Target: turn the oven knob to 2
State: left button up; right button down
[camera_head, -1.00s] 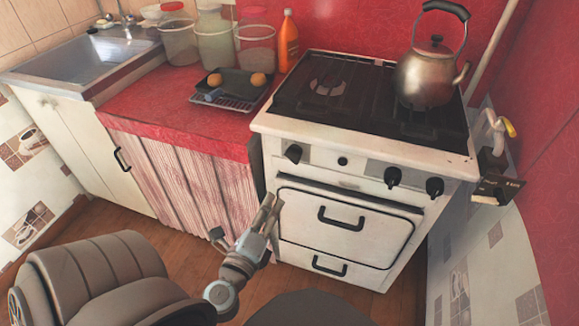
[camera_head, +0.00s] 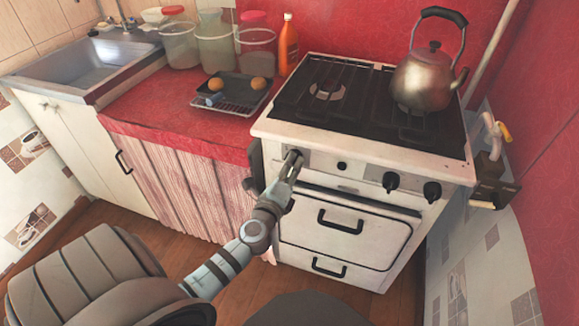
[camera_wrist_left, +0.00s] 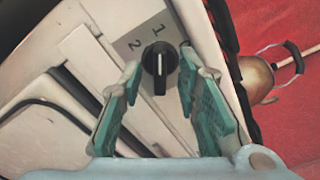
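The white stove (camera_head: 345,240) stands right of centre in the head view, with black knobs on its front panel. My left gripper (camera_head: 294,158) is at the leftmost knob and mostly hides it there. In the left wrist view this black oven knob (camera_wrist_left: 160,67) shows clearly, with a white pointer line and the printed marks 1 and 2 beside it. The open fingers of my left gripper (camera_wrist_left: 158,90) stand on either side of the knob, with gaps to it. Nothing is between the fingers but the knob. My right gripper is not in view.
A metal kettle (camera_head: 425,78) stands on the black hob. The oven door handle (camera_head: 340,222) sticks out below. A baking tray (camera_head: 238,88) lies on the red counter.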

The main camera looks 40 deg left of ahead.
pick_arm(q)
grip_shut()
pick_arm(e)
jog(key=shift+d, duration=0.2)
pick_arm(q)
jog(key=shift+f+n, duration=0.1)
jog(key=shift+n, duration=0.2)
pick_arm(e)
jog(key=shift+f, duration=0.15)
pick_arm(q)
jog(key=shift+n+b, duration=2.75)
jog(key=shift+n, duration=2.85)
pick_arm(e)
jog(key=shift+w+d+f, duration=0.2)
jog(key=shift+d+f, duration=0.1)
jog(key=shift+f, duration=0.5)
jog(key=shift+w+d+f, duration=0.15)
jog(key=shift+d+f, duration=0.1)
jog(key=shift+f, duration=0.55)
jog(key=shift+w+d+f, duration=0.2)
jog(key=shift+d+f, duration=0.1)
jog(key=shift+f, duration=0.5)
pick_arm(q)
jog(key=shift+o, duration=0.4)
grip_release()
